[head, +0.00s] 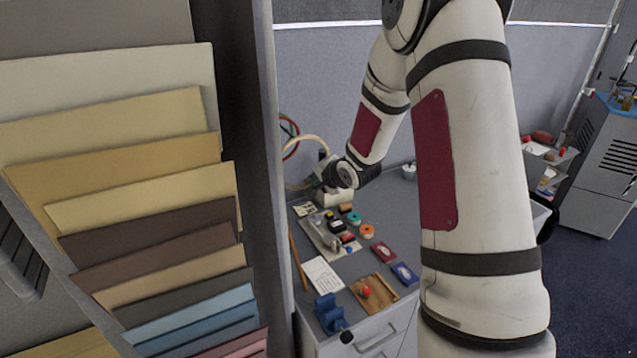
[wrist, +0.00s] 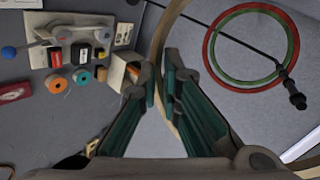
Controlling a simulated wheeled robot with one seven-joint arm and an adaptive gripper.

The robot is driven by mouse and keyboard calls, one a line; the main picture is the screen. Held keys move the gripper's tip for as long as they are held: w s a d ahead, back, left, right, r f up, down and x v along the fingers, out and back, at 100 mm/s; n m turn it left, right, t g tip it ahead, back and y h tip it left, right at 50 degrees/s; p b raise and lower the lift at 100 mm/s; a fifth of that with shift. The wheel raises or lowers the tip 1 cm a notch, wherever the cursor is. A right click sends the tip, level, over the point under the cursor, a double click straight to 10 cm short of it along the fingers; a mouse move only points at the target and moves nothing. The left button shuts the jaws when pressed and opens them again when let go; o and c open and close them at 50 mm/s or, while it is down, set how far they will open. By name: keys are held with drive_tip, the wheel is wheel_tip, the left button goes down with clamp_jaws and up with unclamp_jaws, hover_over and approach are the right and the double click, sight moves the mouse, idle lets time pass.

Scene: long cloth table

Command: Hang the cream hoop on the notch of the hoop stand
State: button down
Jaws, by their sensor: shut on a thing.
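The cream hoop (wrist: 164,27) is a thin pale ring held between the fingers of my gripper (wrist: 160,78) in the wrist view. It runs up past the fingertips and down between the fingers, partly hidden by them. In the head view the cream hoop (head: 308,137) shows as an arc behind my gripper (head: 322,190) at the table's far left. A dark rod (wrist: 248,42) with a knobbed end, apparently part of the hoop stand, lies right of the fingers in the wrist view. A red hoop (wrist: 212,48) and a green hoop surround part of it; whether they hang on it is unclear.
Small coloured items and a light tray (head: 318,236) crowd the table near my gripper. A blue holder (head: 329,314), a wooden tray (head: 386,300) and a white sheet (head: 323,275) lie nearer. A tall panel rack (head: 262,180) stands left.

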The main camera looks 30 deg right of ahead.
drive_tip(key=w+f+b, duration=0.1)
drive_tip(key=w+b, duration=0.5)
drive_tip(key=w, duration=0.7)
idle(1.4)
drive_tip(key=shift+w+d+f, duration=0.1)
drive_tip(key=shift+w+f, duration=0.05)
idle(0.4)
drive_tip(key=c, duration=1.7)
unclamp_jaws()
drive_tip(key=v, duration=1.2)
